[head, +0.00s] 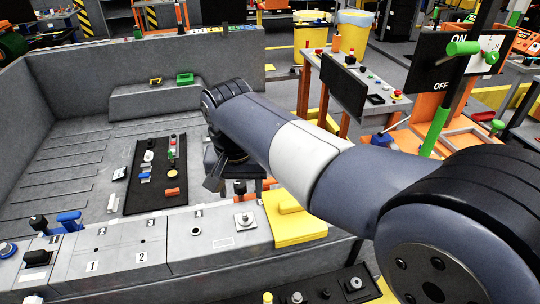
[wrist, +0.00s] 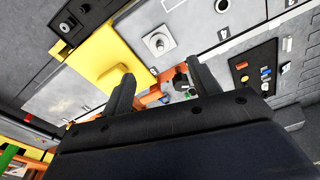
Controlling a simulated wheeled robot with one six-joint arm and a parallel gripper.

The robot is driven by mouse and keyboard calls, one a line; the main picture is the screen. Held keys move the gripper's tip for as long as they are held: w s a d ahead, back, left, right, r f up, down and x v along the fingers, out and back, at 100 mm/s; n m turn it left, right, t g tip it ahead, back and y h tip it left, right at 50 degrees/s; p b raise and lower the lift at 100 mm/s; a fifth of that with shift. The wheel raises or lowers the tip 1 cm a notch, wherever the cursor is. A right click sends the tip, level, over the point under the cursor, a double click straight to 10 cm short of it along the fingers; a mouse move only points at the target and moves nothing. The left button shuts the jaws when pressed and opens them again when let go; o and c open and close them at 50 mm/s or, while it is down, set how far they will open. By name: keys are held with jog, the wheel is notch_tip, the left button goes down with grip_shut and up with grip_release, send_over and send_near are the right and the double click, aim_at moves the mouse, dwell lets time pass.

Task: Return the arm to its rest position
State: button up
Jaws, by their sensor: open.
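My arm reaches from the lower right of the head view toward the grey machine bed. My gripper shows in the wrist view (wrist: 158,85) with its two dark fingers apart and nothing clearly held between them. In the head view, the gripper is mostly hidden behind the arm's wrist, above the front edge of the bed. Past the fingertips, the wrist view shows the front panel with a yellow block (wrist: 100,58) and a round metal knob (wrist: 158,43).
A black mat (head: 150,195) with several small parts lies on the bed (head: 75,140). The front ledge (head: 140,240) carries numbered plates, blue and black parts, and the yellow block (head: 290,225). A control table (head: 350,90) and an orange stand with a green lever (head: 437,130) are at the right.

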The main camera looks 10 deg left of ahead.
aim_at(245, 215)
jog(key=f, duration=0.6)
jog(key=w+f+p, duration=0.1)
jog(key=f, duration=0.3)
jog(key=shift+w+a, duration=0.1)
jog(key=shift+r+p, duration=0.4)
jog(key=shift+r, duration=0.1)
